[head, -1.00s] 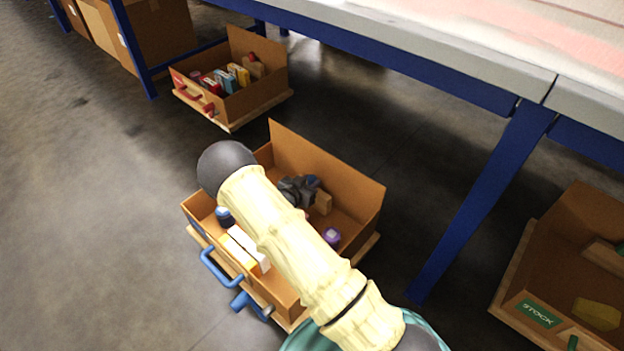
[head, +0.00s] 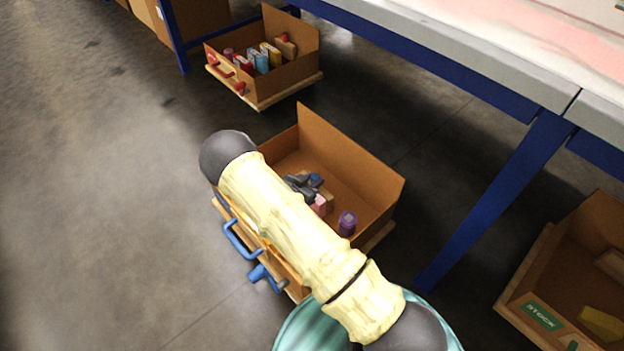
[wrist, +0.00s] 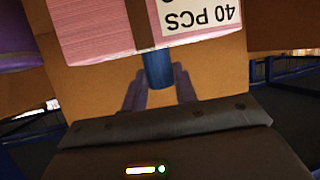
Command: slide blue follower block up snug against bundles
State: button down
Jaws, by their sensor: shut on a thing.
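The follower block shows as a tan wooden block with a blue peg (wrist: 158,70) in the wrist view. My gripper (wrist: 160,92) is shut on this peg, one dark finger on each side. A pink bundle (wrist: 95,30) with a white "40 PCS" label is close to the block in the wrist view; I cannot tell whether they touch. In the head view my gripper (head: 302,184) is inside the cardboard bin with blue handles (head: 352,165). The tan block (head: 328,197) and the pink bundle (head: 319,206) partly show beside it. My forearm hides the bin's near left part.
A purple-capped bottle (head: 347,222) stands in the bin, right of the gripper. A red-handled bin (head: 290,82) with several boxes is behind. A STOCK bin (head: 543,316) is at the right. The table's blue leg (head: 490,210) stands between bins.

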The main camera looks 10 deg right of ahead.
jog(key=c, duration=1.1)
grip_release()
notch_tip(320, 180, up, 10)
jog(key=p, duration=0.6)
